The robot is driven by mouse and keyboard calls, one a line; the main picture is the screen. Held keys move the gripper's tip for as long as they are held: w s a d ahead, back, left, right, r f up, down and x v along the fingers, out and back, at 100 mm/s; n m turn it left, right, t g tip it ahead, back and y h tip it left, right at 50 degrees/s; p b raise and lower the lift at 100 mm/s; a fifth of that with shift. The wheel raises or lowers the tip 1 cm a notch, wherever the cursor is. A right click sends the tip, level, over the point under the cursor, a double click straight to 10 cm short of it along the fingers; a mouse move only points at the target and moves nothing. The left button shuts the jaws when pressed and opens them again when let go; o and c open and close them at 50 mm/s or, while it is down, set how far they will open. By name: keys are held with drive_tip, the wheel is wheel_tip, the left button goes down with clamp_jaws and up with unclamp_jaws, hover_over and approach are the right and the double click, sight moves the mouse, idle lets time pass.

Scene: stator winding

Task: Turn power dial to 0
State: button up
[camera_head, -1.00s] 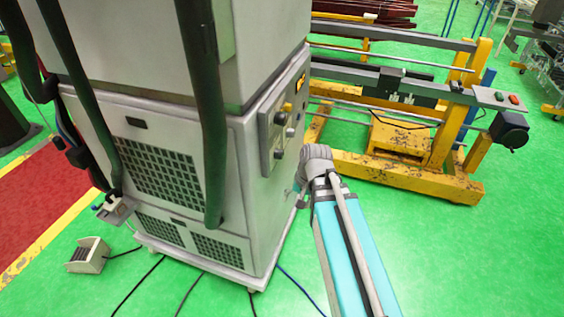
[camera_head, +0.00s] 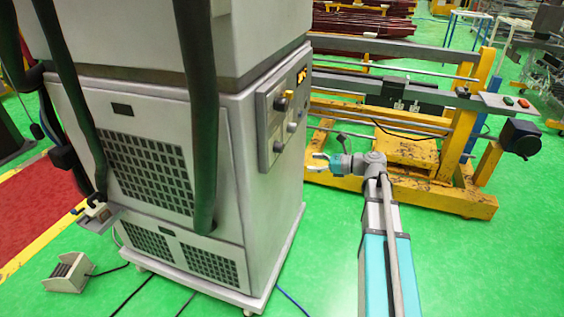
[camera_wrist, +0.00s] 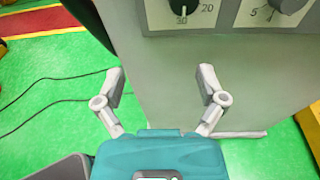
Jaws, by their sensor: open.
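The control panel (camera_head: 284,112) is on the right side of the grey cabinet, with several dark knobs. My gripper (camera_head: 318,162) is open and empty, right of the cabinet and below the panel. In the wrist view, my gripper (camera_wrist: 161,84) has its fingers spread below the dials, apart from them.
The grey cabinet (camera_head: 255,190) stands on the green floor (camera_head: 325,250), with dark hoses (camera_head: 205,150) hanging down its front. A yellow machine frame (camera_head: 440,190) stands behind and right of my arm. Cables lie on the floor by the cabinet base.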

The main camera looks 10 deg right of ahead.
sight(283, 150)
drive_tip(key=d+m, duration=0.1)
drive_tip(key=w+d+m+t, duration=0.1)
drive_tip(key=d+y+b, duration=0.1)
drive_tip(key=shift+w+d+r+m+t, duration=0.1)
drive_tip(key=shift+w+r+m+t, duration=0.05)
drive_tip(key=shift+r+m+t, duration=0.2)
drive_tip(key=x, duration=1.3)
drive_tip(key=shift+w+a, duration=0.15)
drive_tip(key=shift+a, duration=0.25)
drive_tip(key=c, duration=1.1)
drive_tip(key=shift+c, duration=0.2)
